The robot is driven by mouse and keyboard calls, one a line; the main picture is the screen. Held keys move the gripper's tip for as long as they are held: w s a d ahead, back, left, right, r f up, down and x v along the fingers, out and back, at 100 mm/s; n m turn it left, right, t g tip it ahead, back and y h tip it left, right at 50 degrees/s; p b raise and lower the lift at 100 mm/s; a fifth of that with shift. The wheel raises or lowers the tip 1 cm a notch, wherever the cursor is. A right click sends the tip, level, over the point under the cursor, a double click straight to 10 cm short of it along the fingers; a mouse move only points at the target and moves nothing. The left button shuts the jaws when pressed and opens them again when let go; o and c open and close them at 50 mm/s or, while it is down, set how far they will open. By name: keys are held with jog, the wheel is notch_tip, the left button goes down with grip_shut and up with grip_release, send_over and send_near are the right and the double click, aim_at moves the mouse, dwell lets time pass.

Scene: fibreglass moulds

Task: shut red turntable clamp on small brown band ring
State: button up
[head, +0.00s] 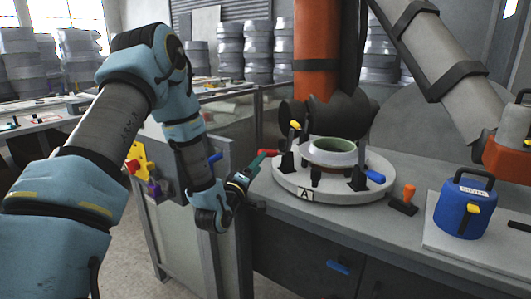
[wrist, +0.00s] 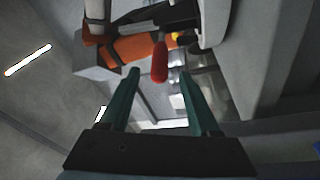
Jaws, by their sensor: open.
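The white round turntable (head: 333,189), marked A, stands on the grey bench. The red clamp handle (head: 264,154) sticks out from the turntable's left side, lying nearly level. In the wrist view the red handle (wrist: 160,63) shows ahead, around the gap between my fingertips, with no contact visible. My gripper (head: 248,175) is open and empty, just below and left of the handle. Whether the clamp's arm presses on the ring cannot be told.
The turntable also carries a yellow-handled clamp (head: 295,125) and a blue-handled clamp (head: 375,176). An orange-handled tool (head: 405,199) and a blue pot (head: 461,212) stand to the right. An orange and grey robot arm (head: 317,50) hangs behind the turntable. A cabinet with coloured knobs (head: 150,170) is at left.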

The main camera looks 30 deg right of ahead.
jog(key=p+x, duration=0.1)
jog(key=x, duration=0.6)
jog(key=shift+w+d+p, duration=0.15)
jog(key=shift+p, duration=0.25)
grip_shut()
dwell(1.0)
